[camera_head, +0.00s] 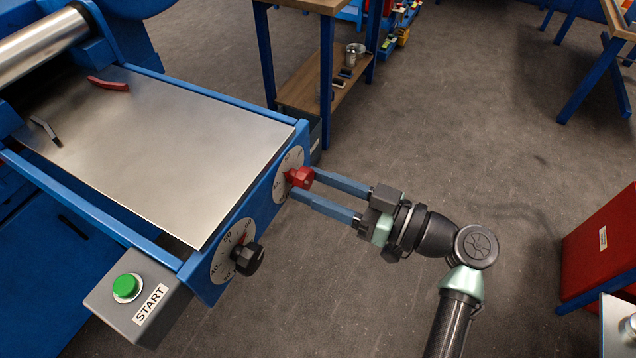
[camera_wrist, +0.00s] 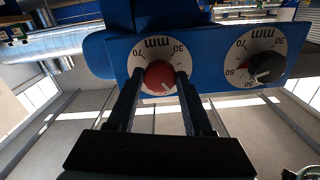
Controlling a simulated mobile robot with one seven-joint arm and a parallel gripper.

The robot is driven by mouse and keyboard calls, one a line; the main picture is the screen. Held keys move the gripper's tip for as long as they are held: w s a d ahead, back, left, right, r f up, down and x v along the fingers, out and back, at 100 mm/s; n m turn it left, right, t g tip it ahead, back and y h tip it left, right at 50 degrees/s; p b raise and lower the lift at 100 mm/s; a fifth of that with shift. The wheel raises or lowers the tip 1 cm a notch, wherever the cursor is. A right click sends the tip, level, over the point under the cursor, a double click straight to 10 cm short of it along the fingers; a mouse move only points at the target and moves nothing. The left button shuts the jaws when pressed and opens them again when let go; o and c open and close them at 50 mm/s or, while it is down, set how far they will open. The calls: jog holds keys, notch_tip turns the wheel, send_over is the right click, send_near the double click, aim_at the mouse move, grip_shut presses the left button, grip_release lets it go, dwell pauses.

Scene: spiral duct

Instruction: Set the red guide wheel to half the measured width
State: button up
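The red guide wheel (camera_head: 301,177) sits on a round white mm dial on the blue front panel of the machine. In the wrist view the red wheel (camera_wrist: 160,77) lies between my fingers, its white mark pointing to the lower right. My gripper (camera_head: 304,184) reaches in from the right, one finger on each side of the wheel. I cannot tell whether the fingers press on it. A black knob (camera_head: 248,259) sits on a second mm dial; it also shows in the wrist view (camera_wrist: 266,68). A metal sheet (camera_head: 170,140) lies on the machine's bed.
A grey box with a green START button (camera_head: 126,287) is at the near corner. A red handle (camera_head: 108,84) lies on the sheet. A wooden-topped bench (camera_head: 310,95) stands behind and a red cabinet (camera_head: 603,250) at right. Open floor lies between them.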

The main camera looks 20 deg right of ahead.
grip_shut()
jog(key=shift+m, duration=0.4)
jog(key=m+p, duration=0.2)
jog(key=m, duration=0.2)
jog(key=shift+r+m, duration=0.15)
jog(key=shift+m, duration=0.25)
jog(key=m+p, duration=0.3)
jog(key=m, duration=0.1)
jog(key=shift+r+m, duration=0.1)
jog(key=shift+m, duration=0.2)
jog(key=m+p, duration=0.4)
jog(key=m, duration=0.2)
jog(key=shift+r, duration=0.1)
jog(key=shift+m+p, duration=1.55)
jog(key=shift+m, duration=0.65)
jog(key=shift+f, duration=0.2)
